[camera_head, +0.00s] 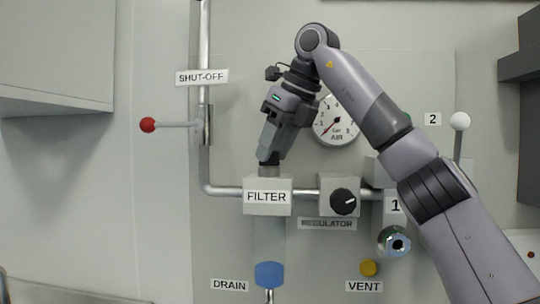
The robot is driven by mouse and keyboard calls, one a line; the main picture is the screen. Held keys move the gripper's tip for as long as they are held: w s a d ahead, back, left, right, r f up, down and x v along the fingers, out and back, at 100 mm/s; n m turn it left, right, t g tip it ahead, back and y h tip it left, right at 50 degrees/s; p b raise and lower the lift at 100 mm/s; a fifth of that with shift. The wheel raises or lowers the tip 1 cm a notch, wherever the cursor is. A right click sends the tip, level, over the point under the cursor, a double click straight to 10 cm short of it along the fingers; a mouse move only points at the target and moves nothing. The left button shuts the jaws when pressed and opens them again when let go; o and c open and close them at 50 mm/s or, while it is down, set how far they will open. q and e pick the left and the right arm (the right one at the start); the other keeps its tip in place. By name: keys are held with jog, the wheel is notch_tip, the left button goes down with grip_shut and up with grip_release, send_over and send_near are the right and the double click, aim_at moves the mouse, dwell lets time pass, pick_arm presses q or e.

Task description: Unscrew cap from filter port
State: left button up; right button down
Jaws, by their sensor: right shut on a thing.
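The filter block (267,208), a pale box labelled FILTER, sits on the wall pipe with a clear bowl (269,238) below it. A short dark grey cylinder (269,171) stands on top of the block, at the filter port. My right gripper (269,158) points down from above and is shut on the cap at the top of this cylinder. The fingers hide most of the cap, so I cannot tell whether it is still seated on the port. My left gripper is not in view.
A red-knobbed shut-off lever (174,125) sticks out at left. The air gauge (337,121) is close behind my right arm. The black regulator knob (344,201), a metal coupling (395,242) and a white-knobbed lever (459,122) are at right.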

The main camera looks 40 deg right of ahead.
jog(key=shift+n, duration=0.5)
jog(key=shift+d+n+y, duration=0.1)
jog(key=shift+n+y, duration=0.3)
jog(key=n, duration=0.1)
jog(key=n+y, duration=0.1)
jog(key=shift+w+d+n+g, duration=0.1)
jog(key=shift+d+n+g, duration=0.1)
jog(key=shift+n+g, duration=0.2)
jog(key=shift+s+a+r+n+y, duration=0.25)
jog(key=shift+n+y, duration=0.15)
jog(key=shift+n, duration=0.2)
jog(key=c, duration=1)
grip_release()
jog(key=o, duration=0.3)
jog(key=shift+w+d, duration=0.1)
jog(key=shift+d, duration=0.05)
jog(key=shift+o, duration=0.2)
